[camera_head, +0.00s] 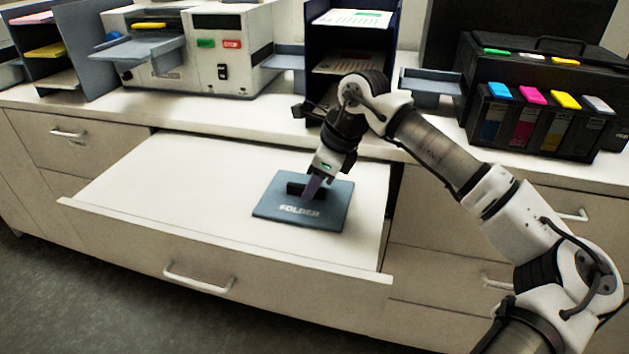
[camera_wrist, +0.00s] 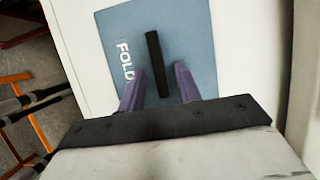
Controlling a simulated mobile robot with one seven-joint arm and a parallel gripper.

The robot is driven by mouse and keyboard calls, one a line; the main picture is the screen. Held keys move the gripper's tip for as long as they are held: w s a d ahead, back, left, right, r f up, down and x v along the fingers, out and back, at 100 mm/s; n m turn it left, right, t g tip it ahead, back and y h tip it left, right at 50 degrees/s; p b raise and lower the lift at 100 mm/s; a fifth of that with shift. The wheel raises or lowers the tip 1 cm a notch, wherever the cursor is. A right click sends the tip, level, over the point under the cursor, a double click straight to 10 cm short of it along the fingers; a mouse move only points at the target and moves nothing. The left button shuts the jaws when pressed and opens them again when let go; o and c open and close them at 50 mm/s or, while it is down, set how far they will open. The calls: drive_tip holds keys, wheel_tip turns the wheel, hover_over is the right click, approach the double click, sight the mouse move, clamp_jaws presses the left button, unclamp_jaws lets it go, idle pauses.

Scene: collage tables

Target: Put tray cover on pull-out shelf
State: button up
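The tray cover (camera_head: 330,208) is a flat blue-grey plate with white lettering and a black bar handle (camera_wrist: 155,50) on top. It lies flat on the white pull-out shelf (camera_head: 190,185), towards its right side, and also shows in the wrist view (camera_wrist: 195,30). My gripper (camera_head: 312,188) reaches down over the cover at its handle. In the wrist view its two purple fingers (camera_wrist: 160,78) are apart, one on each side of the handle's near end, with visible gaps. The fingers hide part of the handle in the head view.
The shelf is pulled out from the counter (camera_head: 230,115), with free room left of the cover. A white machine (camera_head: 245,60), a dark paper rack (camera_head: 345,45) and a black printer with colour cartridges (camera_head: 540,100) stand on the counter behind.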

drive_tip(key=b+v, duration=0.1)
drive_tip(key=v, duration=1.1)
drive_tip(key=shift+r, duration=0.2)
idle(1.7)
